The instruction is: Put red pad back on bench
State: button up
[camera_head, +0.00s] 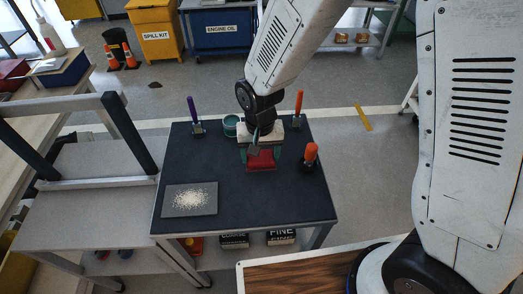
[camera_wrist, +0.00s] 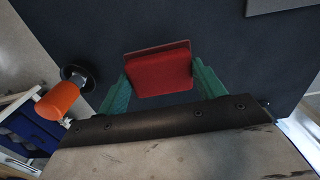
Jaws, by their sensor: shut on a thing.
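The red pad (camera_head: 262,161) is between the teal fingers of my gripper (camera_head: 261,158), over the dark-topped bench (camera_head: 270,205). In the wrist view the red pad (camera_wrist: 160,76) sits between both fingertips of my gripper (camera_wrist: 160,70), which are shut on its sides. A thin brownish rim shows along the pad's far edge. The dark bench top (camera_wrist: 215,40) lies behind it. I cannot tell whether the pad touches the bench or is held just above it. My wrist hides part of the bench's back edge.
An orange-topped tool (camera_head: 310,156) stands close right of my gripper. A purple-handled tool (camera_head: 193,115), a green round container (camera_head: 231,125) and an orange-handled tool (camera_head: 298,107) stand at the back. A grey plate (camera_head: 180,207) with pale grains lies front left. The front right of the bench is clear.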

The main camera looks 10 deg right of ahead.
aim_at(260, 158)
jog(key=shift+w, duration=0.25)
jog(key=f, duration=0.2)
jog(key=w+f, duration=0.1)
jog(key=shift+d+f, duration=0.1)
jog(key=shift+f, duration=0.25)
jog(key=shift+c, duration=0.3)
jog(key=o, duration=0.9)
jog(key=shift+s, duration=0.1)
jog(key=shift+o, duration=0.2)
